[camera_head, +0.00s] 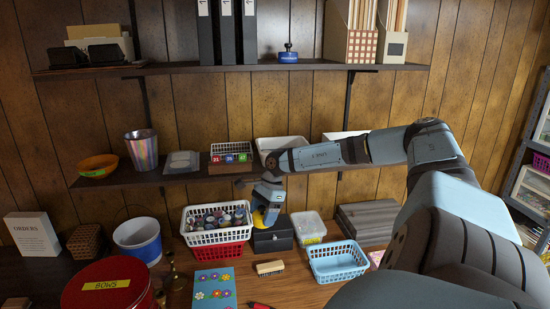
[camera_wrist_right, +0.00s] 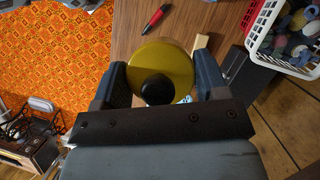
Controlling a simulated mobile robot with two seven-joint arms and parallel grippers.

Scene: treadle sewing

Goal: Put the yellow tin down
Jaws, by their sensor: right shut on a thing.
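The round yellow tin (camera_wrist_right: 160,58) sits between the two dark fingers of my right gripper (camera_wrist_right: 160,84) in the right wrist view. A dark round knob covers part of its face. In the head view only a small part of the tin (camera_head: 258,218) shows below my right gripper (camera_head: 266,207), between the white spool basket and the black box. The gripper is shut on the tin and above the wooden table (camera_head: 285,291). I cannot tell whether the tin touches the table. My left gripper is not in view.
The white basket (camera_head: 198,238) of spools is close at the left, and a black box (camera_head: 274,239) is just behind. A blue basket (camera_head: 338,262), flowered card (camera_head: 214,288), wooden block (camera_head: 270,267) and red marker (camera_head: 259,305) are nearby. Bare table shows between them.

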